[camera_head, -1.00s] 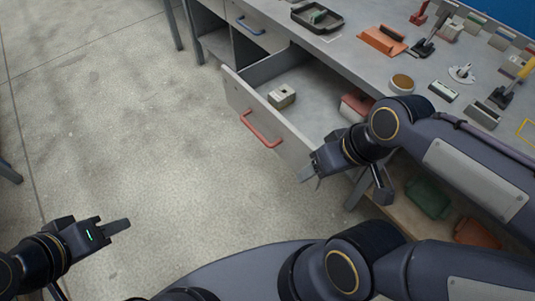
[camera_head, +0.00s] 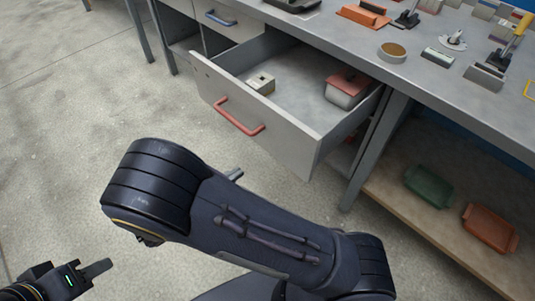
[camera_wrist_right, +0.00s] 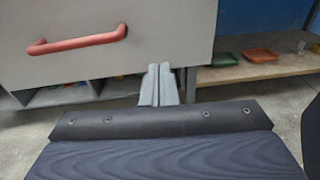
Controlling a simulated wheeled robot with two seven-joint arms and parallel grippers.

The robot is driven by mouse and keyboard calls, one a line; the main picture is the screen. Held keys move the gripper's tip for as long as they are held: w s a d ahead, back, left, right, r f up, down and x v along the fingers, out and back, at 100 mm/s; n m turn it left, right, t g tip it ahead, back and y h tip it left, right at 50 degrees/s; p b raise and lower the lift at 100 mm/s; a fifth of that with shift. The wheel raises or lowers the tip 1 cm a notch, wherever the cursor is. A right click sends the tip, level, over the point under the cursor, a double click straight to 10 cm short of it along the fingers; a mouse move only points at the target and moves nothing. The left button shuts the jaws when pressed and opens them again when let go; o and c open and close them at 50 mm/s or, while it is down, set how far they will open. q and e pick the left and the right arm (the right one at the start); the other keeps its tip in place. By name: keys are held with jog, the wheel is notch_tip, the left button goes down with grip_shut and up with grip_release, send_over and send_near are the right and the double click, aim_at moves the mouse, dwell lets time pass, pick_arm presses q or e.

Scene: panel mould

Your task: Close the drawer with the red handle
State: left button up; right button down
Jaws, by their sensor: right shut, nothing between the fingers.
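The drawer (camera_head: 283,136) with the red handle (camera_head: 240,117) is pulled out of the grey workbench. Its front and red handle (camera_wrist_right: 76,43) also show in the right wrist view. My right gripper (camera_wrist_right: 160,84) is shut and empty. In that view its fingertips appear near the front's lower edge, right of the handle; I cannot tell whether they touch. In the head view my right arm hides most of this gripper; only a grey tip (camera_head: 235,173) shows, in front of the drawer. My left gripper (camera_head: 97,268) is at the lower left, away from the drawer; its finger gap is not clear.
Inside the drawer are a small beige block (camera_head: 261,83) and a red-lidded container (camera_head: 347,88). A closed blue-handled drawer (camera_head: 221,17) is to the left. Tools cover the benchtop. Green (camera_head: 429,187) and orange (camera_head: 490,228) trays lie on the lower shelf. Floor before the drawer is clear.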

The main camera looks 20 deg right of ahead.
aim_at(276, 140)
jog(key=shift+n+t+h, duration=0.4)
jog(key=shift+n+t, duration=0.1)
jog(key=shift+t, duration=0.1)
jog(key=x, duration=0.4)
jog(key=b+x, duration=0.1)
jog(key=x, duration=0.3)
jog(key=f+x, duration=0.1)
jog(key=x, duration=0.4)
jog(key=shift+w+a+b, duration=0.15)
jog(key=shift+w+b, duration=0.2)
pick_arm(q)
notch_tip(276, 140, down, 2)
jog(key=shift+f, duration=0.1)
pick_arm(e)
jog(key=shift+r, duration=0.1)
pick_arm(q)
jog(key=shift+d, duration=0.1)
